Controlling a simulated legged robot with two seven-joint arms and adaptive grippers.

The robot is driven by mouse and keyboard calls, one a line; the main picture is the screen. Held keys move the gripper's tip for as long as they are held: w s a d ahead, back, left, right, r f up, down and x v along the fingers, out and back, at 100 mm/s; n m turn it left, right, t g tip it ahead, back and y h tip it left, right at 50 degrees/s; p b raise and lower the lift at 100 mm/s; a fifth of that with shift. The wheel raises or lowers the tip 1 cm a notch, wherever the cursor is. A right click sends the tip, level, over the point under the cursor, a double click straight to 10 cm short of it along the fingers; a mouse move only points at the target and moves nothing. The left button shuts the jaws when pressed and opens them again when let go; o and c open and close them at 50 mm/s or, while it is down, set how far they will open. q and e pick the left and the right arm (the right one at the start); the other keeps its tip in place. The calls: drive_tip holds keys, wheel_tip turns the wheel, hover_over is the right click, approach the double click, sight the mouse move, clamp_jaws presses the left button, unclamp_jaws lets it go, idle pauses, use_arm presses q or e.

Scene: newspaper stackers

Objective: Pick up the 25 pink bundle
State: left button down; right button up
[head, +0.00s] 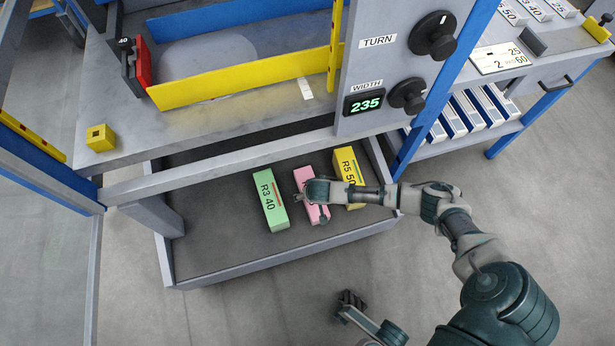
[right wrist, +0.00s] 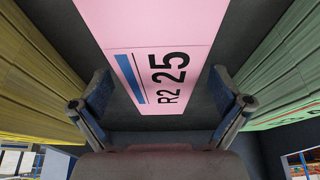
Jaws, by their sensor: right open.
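The pink bundle (head: 302,174), labelled R2 25 in the right wrist view (right wrist: 135,30), lies in the low grey tray between a green and a yellow bundle. My right gripper (head: 308,195) is over the pink bundle and hides its middle in the head view. In the right wrist view its two fingers (right wrist: 160,78) are spread wide, one on each side of the label end, with dark gaps beside the bundle. No grip on it shows. My left gripper (head: 351,299) is low over the floor, outside the tray; its opening is too small to read.
The green bundle (head: 270,200), R3 40, is left of the pink one, and the yellow bundle (head: 348,166), R5 50, is right. The tray's front rim (head: 285,256) and the machine beam (head: 230,160) above bound the space. The tray's left part is bare.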

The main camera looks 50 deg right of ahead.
drive_tip(key=shift+a+r, duration=0.1)
drive_tip(key=shift+r, duration=0.1)
drive_tip(key=c, duration=0.3)
drive_tip(key=shift+d+f, duration=0.2)
drive_tip(key=c, duration=1.6)
